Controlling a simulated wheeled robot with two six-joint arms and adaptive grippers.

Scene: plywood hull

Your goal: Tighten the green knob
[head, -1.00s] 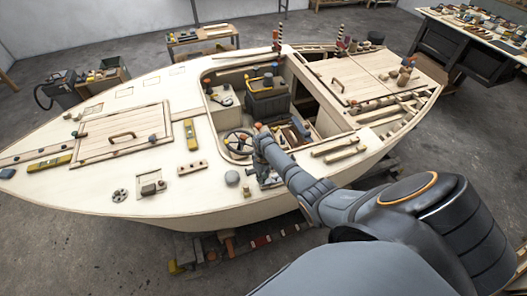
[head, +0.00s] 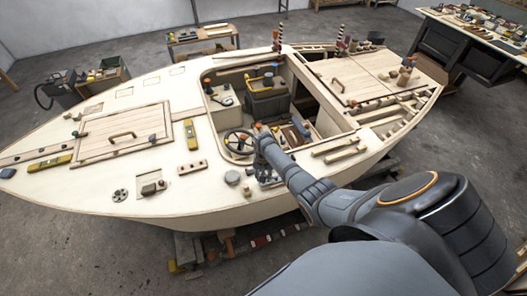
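My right arm reaches in from the right over the boat's near side. Its wrist bends down at the cockpit edge, and my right gripper (head: 266,180) is low over the near deck. The gripper is small and dark here, and I cannot tell whether its fingers are open or shut. I cannot make out a green knob; it may be hidden behind the gripper or too small to see. A round grey fitting (head: 232,177) stands on the deck just left of the gripper, apart from it. My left gripper is not in view.
The open cockpit lies behind my wrist. A workbench (head: 470,45) stands at the back right. Grey floor surrounds the hull.

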